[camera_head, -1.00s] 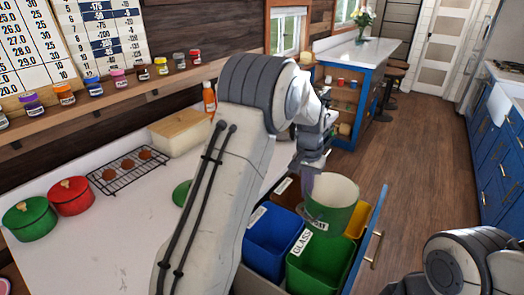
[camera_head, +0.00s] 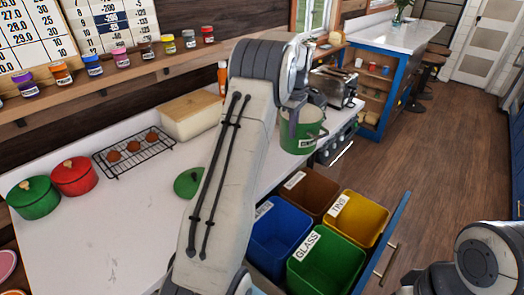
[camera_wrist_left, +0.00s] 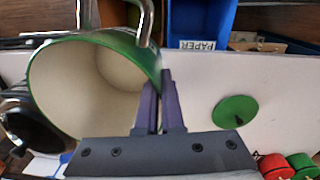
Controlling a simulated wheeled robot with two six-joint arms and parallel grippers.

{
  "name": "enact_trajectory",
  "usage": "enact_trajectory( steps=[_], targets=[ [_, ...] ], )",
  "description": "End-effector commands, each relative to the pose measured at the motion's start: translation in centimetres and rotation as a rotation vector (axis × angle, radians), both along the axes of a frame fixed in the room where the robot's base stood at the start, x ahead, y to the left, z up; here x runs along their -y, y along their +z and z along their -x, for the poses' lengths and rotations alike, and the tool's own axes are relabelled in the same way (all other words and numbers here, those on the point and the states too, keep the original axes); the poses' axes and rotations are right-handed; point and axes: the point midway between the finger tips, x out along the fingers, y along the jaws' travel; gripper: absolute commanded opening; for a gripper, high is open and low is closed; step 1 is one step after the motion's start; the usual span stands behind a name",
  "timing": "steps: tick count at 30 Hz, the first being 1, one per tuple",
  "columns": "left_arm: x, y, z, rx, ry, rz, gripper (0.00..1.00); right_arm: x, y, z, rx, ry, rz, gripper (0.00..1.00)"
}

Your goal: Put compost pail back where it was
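The compost pail (camera_head: 308,117) is green with a pale inside and a label on its front. My left gripper (camera_head: 293,122) is shut on its rim and holds it up behind the open drawer, by the far counter edge. In the left wrist view the pail (camera_wrist_left: 95,85) lies left of the fingers (camera_wrist_left: 160,105), its mouth facing the camera and its pale inside looking empty. The green lid (camera_head: 187,182) lies on the counter, partly hidden by my arm; it also shows in the wrist view (camera_wrist_left: 235,111). My right gripper is out of view.
An open drawer holds brown (camera_head: 312,190), blue (camera_head: 280,235), yellow (camera_head: 358,218) and green (camera_head: 325,262) bins. A toaster (camera_head: 338,85) stands behind the pail. A bread box (camera_head: 190,116), cooling rack (camera_head: 132,152), red pot (camera_head: 75,176) and green pot (camera_head: 34,198) stand on the counter.

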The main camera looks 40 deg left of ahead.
Motion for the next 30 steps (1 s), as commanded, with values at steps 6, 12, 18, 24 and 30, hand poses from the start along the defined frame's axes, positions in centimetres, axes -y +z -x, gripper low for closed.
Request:
enact_trajectory(
  steps=[6,12,18,24,30],
  targets=[
    [-3.0,0.8,-0.1,0.008,0.267,0.000,0.00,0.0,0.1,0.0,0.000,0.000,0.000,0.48],
    [-6.1,-0.5,-0.1,0.006,0.304,0.002,0.00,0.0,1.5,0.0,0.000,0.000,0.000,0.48],
    [-10.7,-3.2,-0.4,0.006,0.302,0.002,0.00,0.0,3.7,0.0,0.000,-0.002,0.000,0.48],
    [-13.9,-5.3,-0.7,0.009,0.297,0.001,0.00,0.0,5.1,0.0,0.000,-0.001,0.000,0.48],
    [-14.7,-6.5,-0.7,0.007,0.296,0.002,0.00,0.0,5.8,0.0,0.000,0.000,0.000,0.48]
  ],
)
